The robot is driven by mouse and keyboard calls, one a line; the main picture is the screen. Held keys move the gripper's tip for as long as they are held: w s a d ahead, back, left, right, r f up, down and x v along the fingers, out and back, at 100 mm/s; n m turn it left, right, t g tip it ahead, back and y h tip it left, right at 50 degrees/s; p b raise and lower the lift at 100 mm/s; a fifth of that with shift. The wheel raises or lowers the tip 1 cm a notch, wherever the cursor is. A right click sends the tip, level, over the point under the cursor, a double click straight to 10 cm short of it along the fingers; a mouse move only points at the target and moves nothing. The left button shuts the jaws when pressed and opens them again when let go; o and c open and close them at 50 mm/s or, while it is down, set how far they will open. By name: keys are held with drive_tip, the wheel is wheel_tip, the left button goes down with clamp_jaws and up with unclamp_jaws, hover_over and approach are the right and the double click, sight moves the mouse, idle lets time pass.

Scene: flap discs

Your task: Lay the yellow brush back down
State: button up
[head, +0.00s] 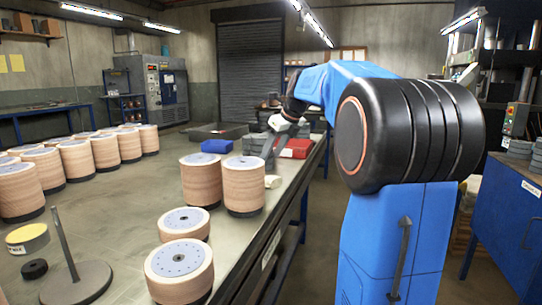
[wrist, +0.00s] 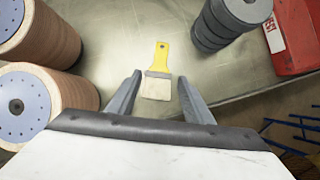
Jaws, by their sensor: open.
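The yellow brush (wrist: 161,60) shows in the wrist view, its yellow handle pointing away from me and its cream bristles toward me. It appears to lie flat on the greenish-grey table top (wrist: 120,40). My gripper (wrist: 160,78) is open, with one grey finger on each side of the brush's bristle end and a narrow gap at each side. The height of the fingers above the table is hard to tell. In the head view my gripper (head: 268,148) is over the far part of the table, and I cannot make out the brush there.
Stacks of tan discs (wrist: 45,95) stand close on the left of the wrist view. A dark grey stack (wrist: 228,22) and a red box (wrist: 292,36) are at the upper right. The head view shows a blue box (head: 216,146) and the table's right edge near my arm.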

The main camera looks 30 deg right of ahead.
drive_tip(key=v, duration=1.6)
